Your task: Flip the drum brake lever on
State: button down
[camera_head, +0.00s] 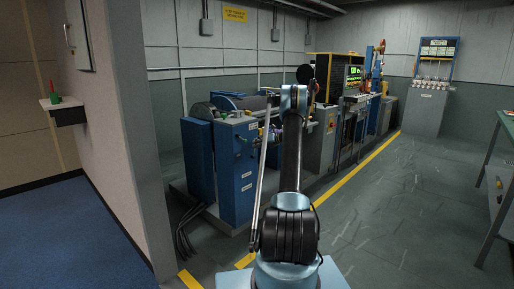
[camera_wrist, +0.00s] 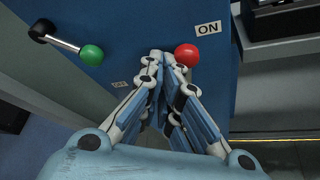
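In the wrist view a blue panel (camera_wrist: 135,28) carries a white ON label (camera_wrist: 208,29). A red ball knob (camera_wrist: 187,55) sits just below that label. A lever with a green ball knob (camera_wrist: 91,55), a metal rod and a black pivot is at the upper left. A small, unreadable label (camera_wrist: 119,84) lies below it. My gripper (camera_wrist: 162,56) has its fingertips together, just left of the red knob; I cannot tell whether they touch it. Nothing shows between the fingers. In the head view the blue cabinet (camera_head: 237,175) stands left of my arm, which hides my gripper.
Winch machinery and a console (camera_head: 354,76) run along the back wall behind the blue cabinet. A wall corner (camera_head: 145,150) stands at the left, with cables on the floor near it. The floor between is clear.

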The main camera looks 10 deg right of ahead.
jog(key=shift+d, duration=0.15)
jog(key=s+d, duration=0.5)
jog(key=s, duration=0.2)
jog(key=shift+s+d, duration=0.2)
jog(key=shift+d, duration=0.1)
dwell(0.3)
jog(key=shift+f, duration=0.1)
